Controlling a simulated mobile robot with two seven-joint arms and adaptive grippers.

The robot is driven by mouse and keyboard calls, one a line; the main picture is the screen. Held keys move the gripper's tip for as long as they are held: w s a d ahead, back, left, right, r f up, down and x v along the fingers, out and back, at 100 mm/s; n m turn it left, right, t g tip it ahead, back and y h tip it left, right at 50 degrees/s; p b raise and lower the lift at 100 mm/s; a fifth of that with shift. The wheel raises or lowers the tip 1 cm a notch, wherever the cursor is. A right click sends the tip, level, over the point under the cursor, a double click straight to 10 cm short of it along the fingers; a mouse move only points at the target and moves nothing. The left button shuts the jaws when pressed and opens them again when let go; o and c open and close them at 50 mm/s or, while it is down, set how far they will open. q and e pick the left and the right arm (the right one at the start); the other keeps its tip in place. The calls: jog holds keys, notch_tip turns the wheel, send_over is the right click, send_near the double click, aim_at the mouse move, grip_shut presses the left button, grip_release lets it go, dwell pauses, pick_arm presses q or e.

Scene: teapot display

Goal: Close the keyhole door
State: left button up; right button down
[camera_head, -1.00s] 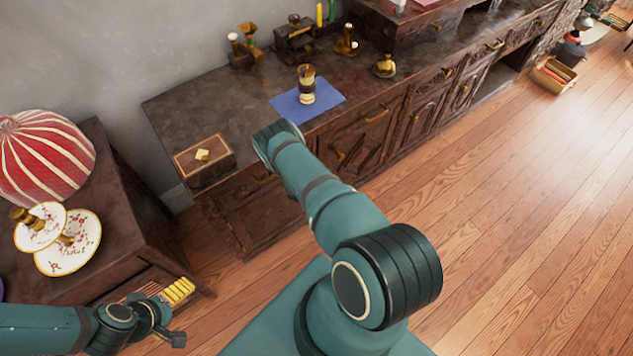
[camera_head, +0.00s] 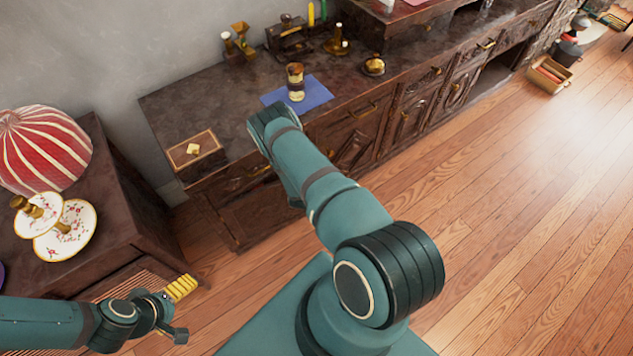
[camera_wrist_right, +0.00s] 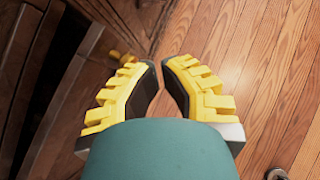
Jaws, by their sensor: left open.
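The dark wooden sideboard (camera_head: 240,118) stands along the wall, with carved doors and brass handles on its front. I cannot tell which door has the keyhole, nor how far it stands open. My right arm reaches over the sideboard front and hides part of it; its gripper is hidden in the head view. In the right wrist view, my right gripper (camera_wrist_right: 161,68) has yellow fingers with tips close together, a narrow gap and nothing seen between them. Dark wood panels (camera_wrist_right: 45,75) with a brass piece lie left of it. My left gripper (camera_head: 182,288) is open and empty, low at the left.
A wooden box (camera_head: 197,152), a blue cloth (camera_head: 315,93) with a striped cup on it, and brass items stand on the sideboard. A small cabinet (camera_head: 115,215) at left holds a red striped lampshade (camera_head: 45,148) and a tiered plate stand. Wooden floor (camera_head: 520,230) at right is clear.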

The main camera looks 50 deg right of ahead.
jog(key=s+a+f+m+g+y, duration=0.2)
jog(key=s+m+g, duration=0.15)
jog(key=s, duration=0.45)
jog(key=s+a+f+m+g+y, duration=0.2)
jog(key=s+a+f+m+y, duration=0.1)
jog(key=s+m, duration=0.3)
jog(key=s+a+f+m+t+y, duration=0.1)
jog(key=s+a+m+y, duration=0.1)
jog(key=a+m+y, duration=0.25)
jog(key=s+a+f+m+y, duration=0.1)
jog(key=s+a+m+y, duration=0.2)
jog(key=a+m, duration=0.25)
jog(key=w+r+m+t+y+b, duration=0.1)
jog(key=w+m+t, duration=0.6)
jog(key=m, duration=0.4)
jog(key=w+d+r+m+t+h+b, duration=0.1)
jog(key=d+r+m+t+h, duration=0.2)
jog(key=d+m, duration=0.35)
jog(key=w+d+r+m+t+h, duration=0.1)
jog(key=d+m+t+h, duration=0.2)
jog(key=d+m+h, duration=0.4)
jog(key=w+d+f+n+y+b, duration=0.1)
jog(key=w+d+f+b, duration=0.2)
jog(key=w, duration=0.9)
jog(key=shift+w+d+f+y, duration=0.15)
jog(key=shift+d+f+y, duration=0.3)
jog(key=shift+f, duration=0.45)
